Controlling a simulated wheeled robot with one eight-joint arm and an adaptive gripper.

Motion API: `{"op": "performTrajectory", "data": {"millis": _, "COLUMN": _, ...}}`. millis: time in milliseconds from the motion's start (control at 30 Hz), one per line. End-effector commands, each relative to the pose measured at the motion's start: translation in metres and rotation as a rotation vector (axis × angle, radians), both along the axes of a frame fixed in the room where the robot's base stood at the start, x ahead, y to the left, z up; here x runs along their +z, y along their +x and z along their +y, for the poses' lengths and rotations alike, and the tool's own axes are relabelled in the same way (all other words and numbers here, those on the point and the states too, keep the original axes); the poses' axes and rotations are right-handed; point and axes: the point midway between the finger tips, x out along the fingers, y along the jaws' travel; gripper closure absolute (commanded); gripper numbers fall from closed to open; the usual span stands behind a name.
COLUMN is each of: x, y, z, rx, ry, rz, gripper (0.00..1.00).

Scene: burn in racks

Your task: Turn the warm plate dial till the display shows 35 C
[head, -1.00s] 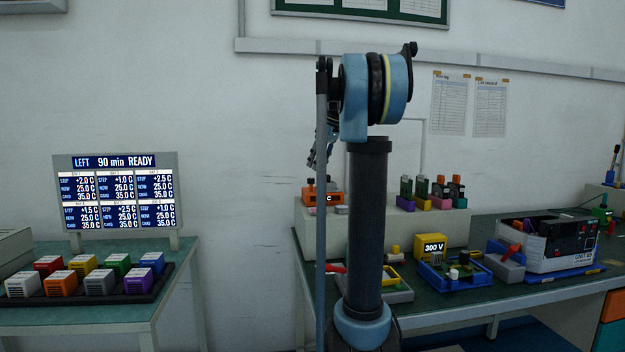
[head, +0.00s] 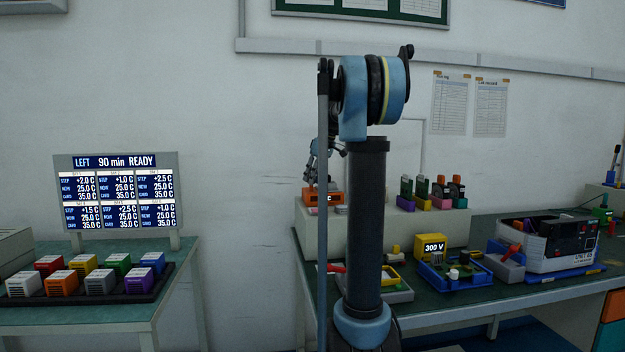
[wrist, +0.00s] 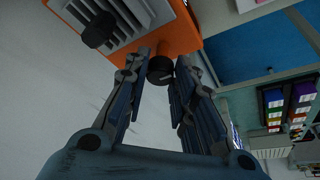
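An orange unit (head: 323,197) stands on the grey shelf of the right bench. Its small display is mostly hidden by my arm; only a "C" shows. In the wrist view the orange body (wrist: 178,38) carries a grey ribbed part and a round black dial (wrist: 160,70) with a light mark. A second black knob (wrist: 97,30) sits at the upper left. My gripper (wrist: 160,74) is open, with its fingertips on either side of the dial; I cannot tell whether they touch it. In the head view my gripper (head: 313,176) is just above the orange unit.
A board (head: 118,190) on the left bench lists steps, "NOW 25.0 C" and "CARD 35.0 C". Several coloured blocks stand in a black tray (head: 95,298) below it. A yellow "300 V" unit (head: 431,247), a blue tray and a white unit (head: 548,245) occupy the right bench.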

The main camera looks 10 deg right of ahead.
Motion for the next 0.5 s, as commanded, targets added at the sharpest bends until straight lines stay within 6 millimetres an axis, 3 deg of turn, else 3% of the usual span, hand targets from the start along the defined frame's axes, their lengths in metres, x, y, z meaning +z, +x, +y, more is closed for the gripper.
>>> {"op": "performTrajectory", "data": {"millis": 500, "x": 0.0002, "y": -0.0007, "z": 0.0001, "rx": -0.129, "ry": -0.002, "rz": -0.001, "gripper": 1.00}}
